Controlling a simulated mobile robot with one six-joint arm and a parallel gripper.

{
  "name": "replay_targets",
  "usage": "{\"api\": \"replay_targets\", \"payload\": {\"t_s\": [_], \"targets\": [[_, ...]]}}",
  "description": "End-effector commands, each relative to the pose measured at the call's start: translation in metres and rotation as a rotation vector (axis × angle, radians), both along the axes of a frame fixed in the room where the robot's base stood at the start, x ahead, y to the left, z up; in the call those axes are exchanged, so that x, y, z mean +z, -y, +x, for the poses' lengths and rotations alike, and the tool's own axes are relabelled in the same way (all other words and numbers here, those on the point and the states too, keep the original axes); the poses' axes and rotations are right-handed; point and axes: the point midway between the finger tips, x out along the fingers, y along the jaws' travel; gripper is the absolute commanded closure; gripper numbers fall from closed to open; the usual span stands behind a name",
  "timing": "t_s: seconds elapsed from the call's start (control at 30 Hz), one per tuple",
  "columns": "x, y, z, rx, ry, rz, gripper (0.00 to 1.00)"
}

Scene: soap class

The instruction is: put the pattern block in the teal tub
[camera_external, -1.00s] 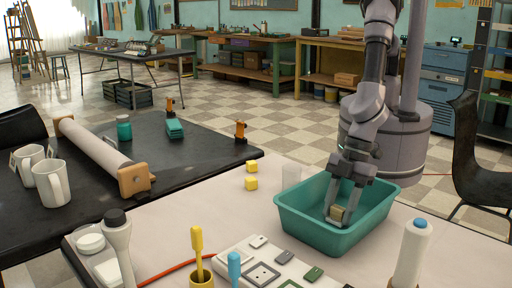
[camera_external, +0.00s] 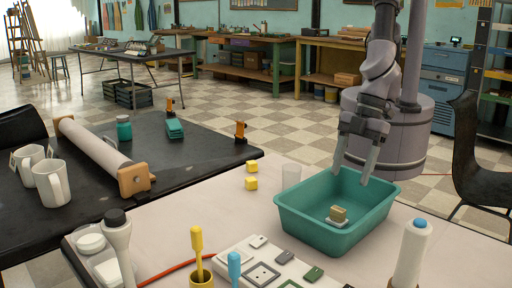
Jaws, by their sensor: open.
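The teal tub (camera_external: 318,234) stands on the pale table at the right of the middle. A small block (camera_external: 338,214), olive-yellow on top with a pale lower part, lies inside it on the tub's floor; I take it for the pattern block.
A white panel with tiles (camera_external: 262,270) lies in front. A white bottle with a blue cap (camera_external: 411,252) stands at right front. A black table (camera_external: 200,150) is at left.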

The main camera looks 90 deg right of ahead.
Motion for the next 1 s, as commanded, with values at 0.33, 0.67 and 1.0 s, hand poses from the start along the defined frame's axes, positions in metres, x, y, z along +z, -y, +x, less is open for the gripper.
{"api": "replay_targets", "payload": {"t_s": [0.33,0.67,1.0], "targets": [[0.032,0.018,0.013,-0.047,0.004,0.007,0.37],[0.228,0.346,0.099,-0.812,-0.027,0.154,0.37],[0.256,0.436,0.008,-1.089,-0.048,0.359,0.37]]}}
